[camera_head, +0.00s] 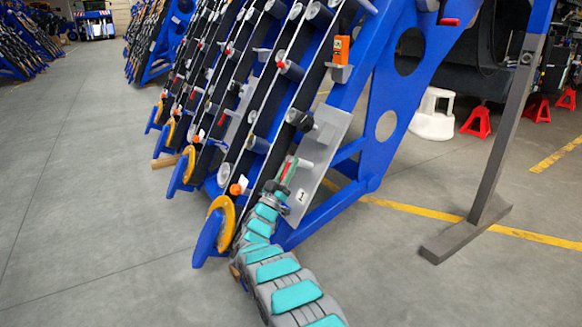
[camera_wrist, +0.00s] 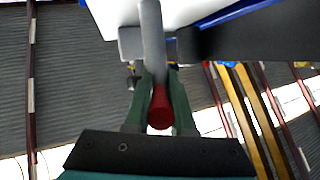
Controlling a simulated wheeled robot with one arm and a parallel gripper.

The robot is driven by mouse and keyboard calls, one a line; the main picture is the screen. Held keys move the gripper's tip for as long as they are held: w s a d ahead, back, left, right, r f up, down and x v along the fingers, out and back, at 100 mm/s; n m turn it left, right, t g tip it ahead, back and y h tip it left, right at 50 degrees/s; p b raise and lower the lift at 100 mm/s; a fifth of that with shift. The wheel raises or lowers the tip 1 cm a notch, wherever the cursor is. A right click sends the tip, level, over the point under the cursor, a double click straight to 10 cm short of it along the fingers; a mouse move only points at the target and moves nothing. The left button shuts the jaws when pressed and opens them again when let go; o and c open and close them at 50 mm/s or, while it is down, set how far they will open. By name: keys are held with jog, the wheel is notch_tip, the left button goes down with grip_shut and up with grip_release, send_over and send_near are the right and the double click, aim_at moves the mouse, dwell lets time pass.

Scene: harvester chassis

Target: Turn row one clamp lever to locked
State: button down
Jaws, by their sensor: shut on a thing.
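The row one clamp lever is a grey bar with a red end. In the wrist view the lever (camera_wrist: 152,42) runs from the top centre down between my green fingers, its red end (camera_wrist: 160,108) toward my palm. My gripper (camera_wrist: 161,76) is shut on the lever, with one finger on each side. In the head view my gripper (camera_head: 285,180) is at the lower end of the nearest row, beside a grey plate (camera_head: 321,150) with a white "1" label (camera_head: 302,196). The lever is mostly hidden there by my fingers. Locked markings cannot be made out.
Blue sloping frames with black rows and orange discs (camera_head: 223,212) stand left of my arm. A blue side plate (camera_head: 400,80) and a dark post (camera_head: 495,150) are on the right. A white step stool (camera_head: 432,117) is behind. Floor at left is clear.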

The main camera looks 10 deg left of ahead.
jog(key=shift+m+h, duration=0.7)
jog(key=shift+h, duration=0.2)
jog(key=c, duration=0.8)
grip_release()
jog(key=shift+o, duration=0.2)
jog(key=shift+a, duration=0.1)
jog(key=v, duration=0.7)
jog(key=shift+s, duration=0.35)
jog(key=shift+a+f, duration=0.15)
jog(key=shift+c, duration=0.3)
